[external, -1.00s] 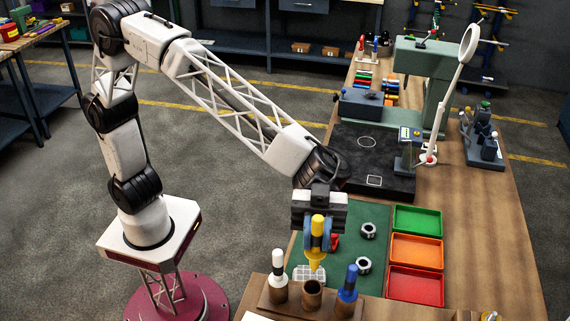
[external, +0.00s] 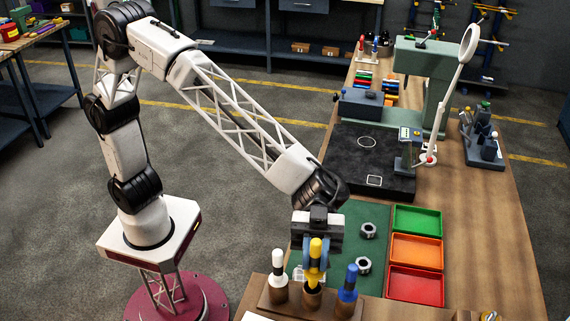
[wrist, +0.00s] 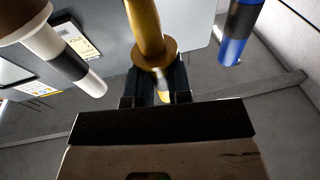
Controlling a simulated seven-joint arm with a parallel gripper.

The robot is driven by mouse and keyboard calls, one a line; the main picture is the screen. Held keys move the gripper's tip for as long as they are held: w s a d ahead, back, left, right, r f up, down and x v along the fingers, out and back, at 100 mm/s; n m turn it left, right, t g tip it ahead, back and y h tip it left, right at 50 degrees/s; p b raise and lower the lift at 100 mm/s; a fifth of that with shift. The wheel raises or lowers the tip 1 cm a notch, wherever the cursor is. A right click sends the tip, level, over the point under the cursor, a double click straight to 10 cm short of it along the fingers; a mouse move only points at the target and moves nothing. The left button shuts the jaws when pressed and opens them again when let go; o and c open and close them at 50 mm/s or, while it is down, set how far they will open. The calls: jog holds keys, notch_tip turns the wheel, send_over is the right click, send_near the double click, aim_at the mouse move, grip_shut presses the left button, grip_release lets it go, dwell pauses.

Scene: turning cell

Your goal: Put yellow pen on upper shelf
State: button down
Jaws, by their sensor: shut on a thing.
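The yellow pen (external: 316,249) is upright with a dark band. My gripper (external: 314,268) is shut on it, and its lower part is at the mouth of the middle brown cup (external: 312,299) of the wooden holder. I cannot tell how deep it sits. In the wrist view the yellow pen (wrist: 146,30) runs up from between my fingers (wrist: 160,88), with a round collar above them. No shelf marked as the upper one shows clearly; dark shelving (external: 240,57) stands along the back wall.
A white pen (external: 279,265) and a blue pen (external: 348,280) stand in the cups on either side, close to my gripper. Green (external: 417,207), orange (external: 442,250) and red (external: 440,289) trays lie to the right. Two metal nuts sit on the green mat (external: 345,225).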

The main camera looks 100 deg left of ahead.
aim_at(314, 272)
jog(key=shift+f, duration=2.3)
jog(key=c, duration=1.1)
grip_release()
jog(key=shift+f, duration=0.1)
jog(key=shift+o, duration=0.2)
jog(key=s+a+f, duration=0.1)
jog(key=a, duration=1)
jog(key=shift+s+a, duration=0.3)
jog(key=shift+a, duration=0.1)
